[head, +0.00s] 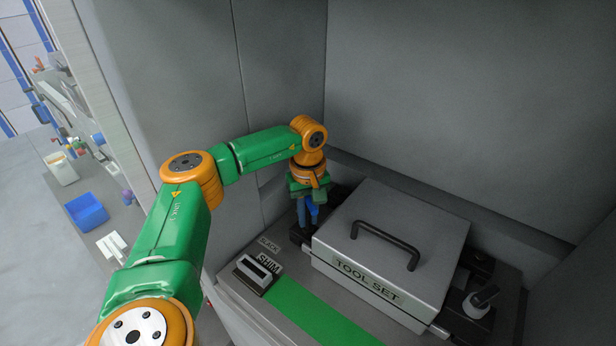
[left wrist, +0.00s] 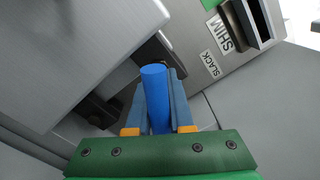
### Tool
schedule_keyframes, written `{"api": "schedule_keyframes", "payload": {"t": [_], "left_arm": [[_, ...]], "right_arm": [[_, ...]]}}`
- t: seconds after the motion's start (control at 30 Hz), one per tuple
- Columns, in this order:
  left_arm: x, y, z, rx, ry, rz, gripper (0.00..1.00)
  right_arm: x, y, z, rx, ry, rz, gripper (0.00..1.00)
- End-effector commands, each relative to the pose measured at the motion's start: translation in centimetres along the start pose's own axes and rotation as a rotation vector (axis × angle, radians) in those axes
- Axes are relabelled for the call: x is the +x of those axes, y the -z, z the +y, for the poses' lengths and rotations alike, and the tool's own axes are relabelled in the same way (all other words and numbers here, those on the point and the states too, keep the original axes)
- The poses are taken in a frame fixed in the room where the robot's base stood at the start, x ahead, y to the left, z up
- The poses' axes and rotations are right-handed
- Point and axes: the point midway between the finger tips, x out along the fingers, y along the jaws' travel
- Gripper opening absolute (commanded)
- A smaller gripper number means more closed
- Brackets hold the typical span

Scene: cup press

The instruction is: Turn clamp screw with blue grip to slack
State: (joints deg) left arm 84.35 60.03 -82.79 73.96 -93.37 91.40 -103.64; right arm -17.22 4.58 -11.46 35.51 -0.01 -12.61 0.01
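The blue grip (head: 313,208) of the clamp screw shows at the back left corner of the tool box, partly hidden by my left gripper (head: 306,218). In the left wrist view the grip is a plain blue cylinder (left wrist: 155,92) between the two blue-grey fingers (left wrist: 158,100). The fingers lie along both sides of it with no clear gap, so the gripper looks shut on it. The clamp body below is mostly hidden. My right gripper is not in view.
The grey TOOL SET box (head: 340,240) with a black handle (head: 385,240) stands close right of the gripper. A SHIM holder (head: 257,272) and green strip (head: 310,315) lie in front. Grey walls rise close behind.

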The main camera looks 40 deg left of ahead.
Motion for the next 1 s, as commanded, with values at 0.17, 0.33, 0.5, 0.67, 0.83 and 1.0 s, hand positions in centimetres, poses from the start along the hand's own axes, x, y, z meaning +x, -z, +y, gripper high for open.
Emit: {"api": "schedule_keyframes", "payload": {"t": [0.17, 0.33, 0.5, 0.67, 0.83, 1.0], "left_arm": [[0.0, 0.0, 0.0, 0.000, 0.000, -0.001, 0.00], [0.0, 0.0, 0.0, -0.017, 0.001, -0.001, 0.00], [-0.1, 0.0, 0.0, -0.085, 0.000, -0.002, 0.00], [-0.2, 0.0, 0.0, -0.203, 0.001, -0.001, 0.00], [-0.2, 0.0, 0.0, -0.361, 0.001, -0.002, 0.00], [-0.2, 0.0, 0.0, -0.524, 0.000, -0.002, 0.00]], "right_arm": [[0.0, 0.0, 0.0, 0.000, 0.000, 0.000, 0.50], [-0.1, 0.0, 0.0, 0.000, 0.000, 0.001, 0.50], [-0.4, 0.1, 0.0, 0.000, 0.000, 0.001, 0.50], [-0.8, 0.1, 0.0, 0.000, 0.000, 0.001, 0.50], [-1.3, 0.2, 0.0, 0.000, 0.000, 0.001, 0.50], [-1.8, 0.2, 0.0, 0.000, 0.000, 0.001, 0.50]]}}
